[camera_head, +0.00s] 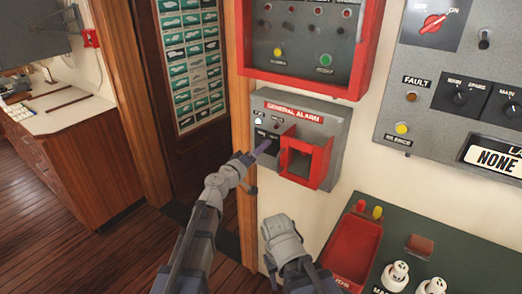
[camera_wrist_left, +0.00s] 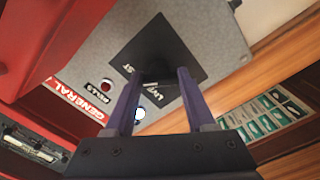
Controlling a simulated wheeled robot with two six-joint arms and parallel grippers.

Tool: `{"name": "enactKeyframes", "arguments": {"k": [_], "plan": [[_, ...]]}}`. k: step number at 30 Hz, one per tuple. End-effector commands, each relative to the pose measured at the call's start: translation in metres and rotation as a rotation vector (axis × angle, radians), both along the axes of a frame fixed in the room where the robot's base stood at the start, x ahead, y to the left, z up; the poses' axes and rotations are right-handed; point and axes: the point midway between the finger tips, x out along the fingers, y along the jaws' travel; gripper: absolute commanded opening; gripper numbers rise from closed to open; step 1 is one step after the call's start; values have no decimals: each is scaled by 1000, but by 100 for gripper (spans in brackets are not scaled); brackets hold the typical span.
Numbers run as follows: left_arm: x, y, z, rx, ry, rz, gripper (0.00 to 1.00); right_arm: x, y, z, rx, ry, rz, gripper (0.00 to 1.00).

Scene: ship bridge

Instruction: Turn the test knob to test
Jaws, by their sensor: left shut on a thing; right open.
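The grey general alarm box (camera_head: 335,118) is on the white wall, with a red title strip and a red square frame. Its test knob (camera_wrist_left: 157,76) is a small dark knob on a black plate (camera_wrist_left: 135,50) in the left wrist view. My left gripper (camera_head: 264,147) reaches the box's left side and its purple fingers (camera_wrist_left: 160,74) are shut on the test knob. Lettering on the plate is partly hidden, so I cannot tell the knob's setting. In the head view the gripper hides the knob. My right gripper (camera_head: 277,222) is open and empty, below the box.
A red-framed alarm panel (camera_head: 300,50) is just above the box. A grey panel with knobs (camera_head: 460,98) is at the right. A green panel with a red tray (camera_head: 350,250) is at the lower right. A wooden door frame (camera_head: 243,100) stands close on the left.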

Motion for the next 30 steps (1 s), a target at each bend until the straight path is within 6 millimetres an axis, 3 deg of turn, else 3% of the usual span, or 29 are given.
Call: {"name": "enactKeyframes", "arguments": {"k": [14,15,22,30], "plan": [[-1,0,-1,14,-8,-2,0,0,0,0,0,0,0,50],[-1,0,-1,14,-8,-2,58,0,0,0,0,0,0,50],[-1,0,0,11,-7,-1,84,0,0,0,0,0,0,50],[-1,0,0,10,-6,-1,85,0,0,0,0,0,0,50]]}}
